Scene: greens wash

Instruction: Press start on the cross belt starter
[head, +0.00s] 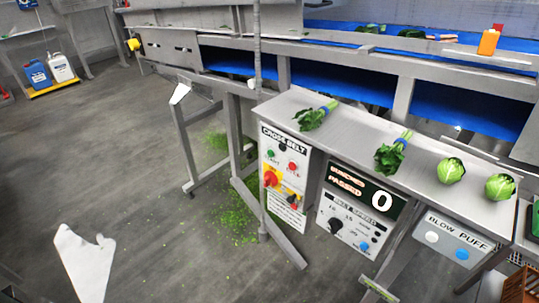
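The cross belt starter (284,180) is a white panel on the front of the bench, headed CROSS BELT. The small labels by the buttons are too small to read surely. Nothing touches the panel. Neither of my grippers can be made out in the head view.
Leafy bunches (313,117) and round heads (451,170) lie on the steel ledge (345,122) above the panel. Steel legs rise left of the panel; green scraps litter the open floor (130,160).

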